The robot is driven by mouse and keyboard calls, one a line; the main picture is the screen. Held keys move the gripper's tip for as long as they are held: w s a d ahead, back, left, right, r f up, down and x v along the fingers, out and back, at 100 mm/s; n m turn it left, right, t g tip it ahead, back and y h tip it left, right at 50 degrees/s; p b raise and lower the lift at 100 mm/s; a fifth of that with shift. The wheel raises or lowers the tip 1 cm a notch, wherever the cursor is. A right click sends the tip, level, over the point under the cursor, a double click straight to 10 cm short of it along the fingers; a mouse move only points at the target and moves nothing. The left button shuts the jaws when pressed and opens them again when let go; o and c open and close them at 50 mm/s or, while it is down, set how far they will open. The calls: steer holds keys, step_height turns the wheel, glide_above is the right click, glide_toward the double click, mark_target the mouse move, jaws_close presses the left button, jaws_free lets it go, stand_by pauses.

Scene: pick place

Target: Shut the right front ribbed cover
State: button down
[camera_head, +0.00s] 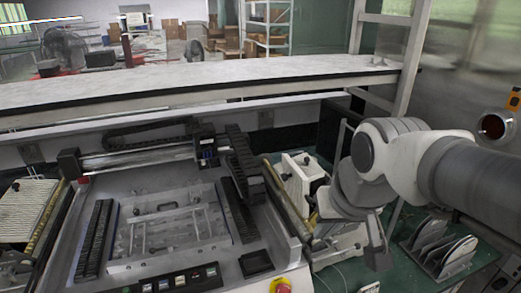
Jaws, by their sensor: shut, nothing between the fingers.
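A black ribbed cover (238,210) runs along the right side of the machine's bed, toward the front. A second black ribbed strip (243,160) lies behind it, running up to the cross rail. I cannot tell how far the front right cover is open. My gripper (378,262) points down to the right of the machine, apart from the ribbed cover. It is shut and empty; its fingertips are small and hard to make out.
A black ribbed strip (95,240) lines the bed's left side. A white unit (301,177) stands between the machine and my arm. A rack of discs (445,252) stands on the green floor at right. A long pale counter (200,80) crosses behind.

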steer(key=w+a+f+t+h+p, duration=0.15)
steer(key=w+a, duration=0.25)
steer(key=w, duration=0.4)
steer(key=w+a+n+h+p, duration=0.1)
steer(key=w+a+h, duration=0.1)
steer(key=w+a, duration=0.35)
steer(key=w+a+f+h+p, duration=0.1)
steer(key=w+a+h, duration=0.15)
steer(key=w, duration=0.75)
steer(key=d+r+p+x, duration=0.1)
steer(key=d+x, duration=0.1)
steer(key=x, duration=0.9)
steer(key=shift+d+p, duration=0.3)
steer(key=shift+p, duration=0.1)
steer(key=shift+r+y, duration=0.1)
steer(key=shift+y, duration=0.2)
